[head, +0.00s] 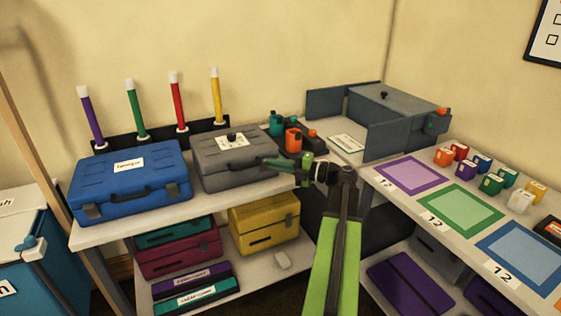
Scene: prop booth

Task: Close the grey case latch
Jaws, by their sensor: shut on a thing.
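The grey case (225,143) stands with its lid down on the upper left shelf, beside the blue case. Its left front latch (208,184) shows low on the front. The right front latch area is covered by my gripper (270,163). My gripper reaches in from the right, with its fingertips at the right part of the case's front. It is shut on what appears to be the right latch; the fingers hide the exact contact. I cannot tell whether that latch is fastened.
The blue case (130,178) is left of the grey case. Orange and teal containers (293,138) stand close behind my gripper on the right. Colored upright tubes (135,110) stand behind the cases. A counter with colored mats (447,210) and small blocks lies at right.

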